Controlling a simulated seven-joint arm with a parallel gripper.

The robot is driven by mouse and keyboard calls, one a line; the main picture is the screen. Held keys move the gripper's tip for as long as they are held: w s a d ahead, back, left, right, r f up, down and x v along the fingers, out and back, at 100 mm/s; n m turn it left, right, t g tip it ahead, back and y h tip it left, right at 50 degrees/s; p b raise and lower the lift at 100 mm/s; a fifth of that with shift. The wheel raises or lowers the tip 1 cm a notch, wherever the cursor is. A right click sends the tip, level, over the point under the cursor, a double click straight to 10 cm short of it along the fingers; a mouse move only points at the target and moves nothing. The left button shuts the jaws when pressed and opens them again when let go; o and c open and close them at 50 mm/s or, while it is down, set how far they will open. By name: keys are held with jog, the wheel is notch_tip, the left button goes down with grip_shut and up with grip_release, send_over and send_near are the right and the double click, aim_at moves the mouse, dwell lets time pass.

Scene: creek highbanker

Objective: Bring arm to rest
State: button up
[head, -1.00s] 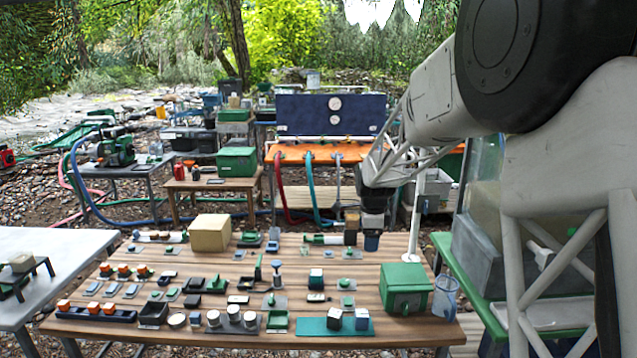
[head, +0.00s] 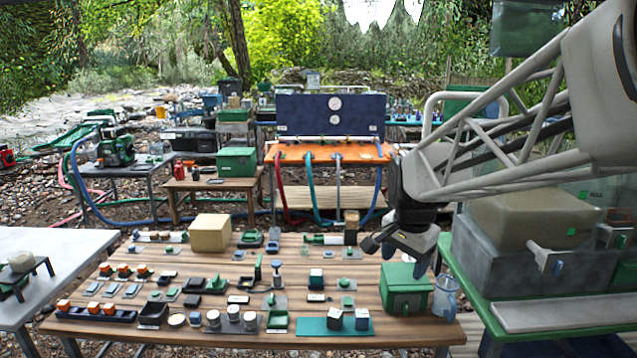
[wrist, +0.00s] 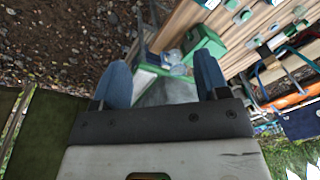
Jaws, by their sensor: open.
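My gripper (head: 397,250) hangs above the right side of the wooden table (head: 215,285) in the head view, in front of the green box (head: 404,289) as a backdrop or just above it; I cannot tell the gap. In the wrist view my gripper's two blue fingers (wrist: 160,75) are spread apart with nothing between them. My arm reaches in from the right of the head view.
A clear blue-tinted jug (head: 445,298) stands at the table's right corner. A grey tub (head: 505,250) stands on a green bench at right. Several small blocks, jars and holders cover the table. A tan box (head: 210,233) stands at the back.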

jog(key=s+d+f+n, duration=0.1)
jog(key=s+f+n, duration=0.2)
jog(key=s+n, duration=0.6)
jog(key=s, duration=1.5)
jog(key=shift+s+d+t, duration=0.15)
jog(key=shift+t, duration=0.25)
